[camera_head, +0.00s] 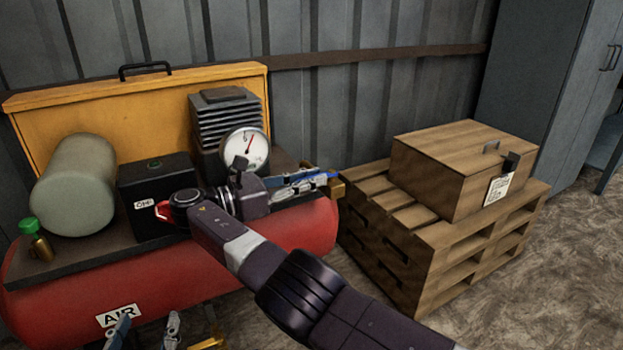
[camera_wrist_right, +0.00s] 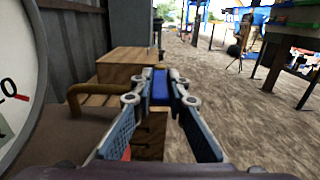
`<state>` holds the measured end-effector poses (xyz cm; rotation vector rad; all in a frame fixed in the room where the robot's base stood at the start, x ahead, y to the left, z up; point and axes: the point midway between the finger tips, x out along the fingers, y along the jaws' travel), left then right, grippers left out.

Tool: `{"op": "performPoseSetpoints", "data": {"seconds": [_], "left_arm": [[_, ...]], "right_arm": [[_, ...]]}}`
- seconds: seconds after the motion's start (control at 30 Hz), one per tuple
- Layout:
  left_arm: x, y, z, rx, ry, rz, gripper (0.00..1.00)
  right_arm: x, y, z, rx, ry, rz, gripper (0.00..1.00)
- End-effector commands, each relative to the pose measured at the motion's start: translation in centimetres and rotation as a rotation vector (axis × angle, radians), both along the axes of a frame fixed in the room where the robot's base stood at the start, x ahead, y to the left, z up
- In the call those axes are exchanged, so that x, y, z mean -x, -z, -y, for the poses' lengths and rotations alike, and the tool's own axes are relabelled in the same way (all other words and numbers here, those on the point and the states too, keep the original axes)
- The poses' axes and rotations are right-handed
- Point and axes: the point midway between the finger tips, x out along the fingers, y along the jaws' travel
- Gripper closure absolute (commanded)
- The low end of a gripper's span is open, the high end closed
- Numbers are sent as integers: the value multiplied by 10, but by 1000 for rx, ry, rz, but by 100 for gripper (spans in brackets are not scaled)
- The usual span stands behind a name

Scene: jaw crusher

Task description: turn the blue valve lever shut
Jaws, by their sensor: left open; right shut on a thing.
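The blue valve lever (camera_wrist_right: 160,86) shows between the fingers of my right gripper (camera_wrist_right: 160,98) in the right wrist view. In the head view this gripper (camera_head: 318,179) is at the right end of the red air tank (camera_head: 290,238), shut on the lever beside the brass valve fitting (camera_head: 336,188). The fingers hide much of the lever. My left gripper (camera_head: 145,332) is open and empty at the bottom edge of the head view, in front of the tank and partly cut off.
A pressure gauge (camera_head: 245,150) stands close behind my right wrist. A black box (camera_head: 150,178) and a green-capped brass fitting (camera_head: 36,240) are further left on the compressor. A wooden pallet stack (camera_head: 430,250) with a wooden crate (camera_head: 440,172) stands to the right.

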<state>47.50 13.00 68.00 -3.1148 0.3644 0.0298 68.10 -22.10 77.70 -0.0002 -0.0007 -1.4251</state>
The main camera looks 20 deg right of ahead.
Motion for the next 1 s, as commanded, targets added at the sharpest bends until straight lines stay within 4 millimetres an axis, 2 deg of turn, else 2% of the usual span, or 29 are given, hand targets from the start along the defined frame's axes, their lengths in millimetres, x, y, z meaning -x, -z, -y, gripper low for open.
{"op": "performPoseSetpoints", "data": {"seconds": [0.03,0.07,0.2,0.5,0.67,0.8,1.0], "left_arm": [[0,0,0,0,0,0,49],[0,0,0,0,0,0,49],[0,0,0,0,0,-1,49],[0,0,-1,0,-1,-1,49],[0,0,0,0,-1,-1,49],[0,0,0,0,-1,-2,49],[0,0,0,0,0,-2,49]], "right_arm": [[0,0,1,-1,-1,0,100],[0,0,1,-1,-1,0,84],[0,0,1,-1,0,0,68],[0,-1,0,0,0,1,68],[0,-11,0,0,0,3,68],[0,-28,1,-1,-1,6,68],[0,-71,0,-1,0,5,68]]}}
